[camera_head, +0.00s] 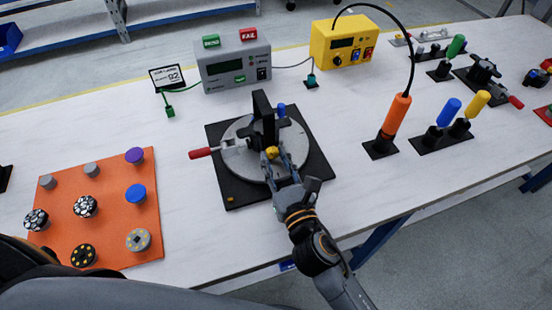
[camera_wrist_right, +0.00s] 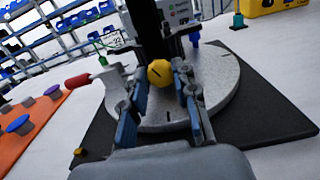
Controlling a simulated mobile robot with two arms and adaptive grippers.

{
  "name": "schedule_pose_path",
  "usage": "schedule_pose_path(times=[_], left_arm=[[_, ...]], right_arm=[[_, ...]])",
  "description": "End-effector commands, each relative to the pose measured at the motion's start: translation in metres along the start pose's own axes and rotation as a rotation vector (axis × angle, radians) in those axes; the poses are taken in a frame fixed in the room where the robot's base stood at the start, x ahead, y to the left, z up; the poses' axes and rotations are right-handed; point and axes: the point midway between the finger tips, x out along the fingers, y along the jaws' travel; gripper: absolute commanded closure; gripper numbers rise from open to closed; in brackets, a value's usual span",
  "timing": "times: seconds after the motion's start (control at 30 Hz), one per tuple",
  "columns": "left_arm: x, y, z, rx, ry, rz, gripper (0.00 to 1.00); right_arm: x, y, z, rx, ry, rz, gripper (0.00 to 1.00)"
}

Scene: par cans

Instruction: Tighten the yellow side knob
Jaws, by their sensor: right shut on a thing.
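The yellow side knob (camera_head: 272,153) is on the near side of a black fixture (camera_head: 263,118) on a round grey turntable (camera_head: 240,165). In the right wrist view the knob (camera_wrist_right: 160,73) is faceted, with a dark slot mark, and sits between my fingers. My right gripper (camera_head: 279,158) reaches in from the front and is shut on the knob; its two blue-grey fingers also show in the right wrist view (camera_wrist_right: 161,98). A red-handled clamp (camera_head: 200,153) sticks out to the left, and a blue knob (camera_head: 281,109) is at the back. My left gripper is not in view.
An orange mat (camera_head: 110,200) with several round parts lies at left. A grey tester (camera_head: 232,68) and a yellow power unit (camera_head: 343,43) stand behind. An orange screwdriver (camera_head: 396,115) stands in a black holder at right, near blue and yellow handles.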

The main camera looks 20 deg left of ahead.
Motion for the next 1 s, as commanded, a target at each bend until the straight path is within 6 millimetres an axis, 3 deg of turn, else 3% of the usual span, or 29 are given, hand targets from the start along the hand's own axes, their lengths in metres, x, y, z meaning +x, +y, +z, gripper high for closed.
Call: schedule_pose_path(times=[0.37,1.0], left_arm=[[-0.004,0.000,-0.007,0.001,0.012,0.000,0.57],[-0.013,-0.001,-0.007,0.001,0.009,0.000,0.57]], right_arm=[[0.000,-0.001,0.001,0.084,0.000,0.000,1.00],[0.001,-0.002,0.001,0.521,-0.002,-0.001,1.00]])
